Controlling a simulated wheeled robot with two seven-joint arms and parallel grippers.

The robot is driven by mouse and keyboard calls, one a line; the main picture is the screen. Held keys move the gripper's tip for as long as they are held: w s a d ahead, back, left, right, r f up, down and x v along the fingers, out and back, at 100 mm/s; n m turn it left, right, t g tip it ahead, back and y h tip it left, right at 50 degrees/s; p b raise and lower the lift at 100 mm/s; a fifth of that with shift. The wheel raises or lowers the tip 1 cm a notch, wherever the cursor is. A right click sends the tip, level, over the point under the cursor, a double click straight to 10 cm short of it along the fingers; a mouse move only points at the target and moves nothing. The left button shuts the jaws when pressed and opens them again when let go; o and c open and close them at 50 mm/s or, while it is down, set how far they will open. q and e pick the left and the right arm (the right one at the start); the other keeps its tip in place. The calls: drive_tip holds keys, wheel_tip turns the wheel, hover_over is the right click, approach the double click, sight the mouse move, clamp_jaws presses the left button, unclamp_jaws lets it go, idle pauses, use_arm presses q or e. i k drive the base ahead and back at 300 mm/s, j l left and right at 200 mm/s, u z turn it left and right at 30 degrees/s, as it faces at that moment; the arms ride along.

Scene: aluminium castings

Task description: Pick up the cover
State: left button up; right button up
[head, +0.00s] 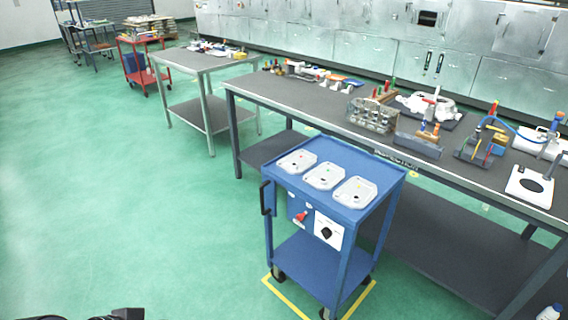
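Three pale, plate-like castings with rounded corners lie in a row on top of a blue cart: a left one (297,161), a middle one (324,176) and a right one (354,192). A white square plate with a dark round opening (530,186) lies on the long bench at the right. Neither gripper can be made out. Only a dark piece of my own body shows at the bottom left edge.
The blue cart (347,145) stands inside yellow floor marks, close against the long bench (290,95). The bench holds several tools, racks and castings. A smaller grey table (185,61) and a red cart (128,40) stand farther back. The green floor at left is clear.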

sight(299, 161)
drive_tip(key=i+j+z, duration=0.15)
drive_tip(key=z, duration=0.2)
drive_tip(key=i+j+z, duration=0.2)
drive_tip(key=z, duration=0.15)
drive_tip(key=i+j+z, duration=0.15)
drive_tip(key=z, duration=0.2)
drive_tip(key=k+j, duration=0.05)
drive_tip(key=j, duration=0.05)
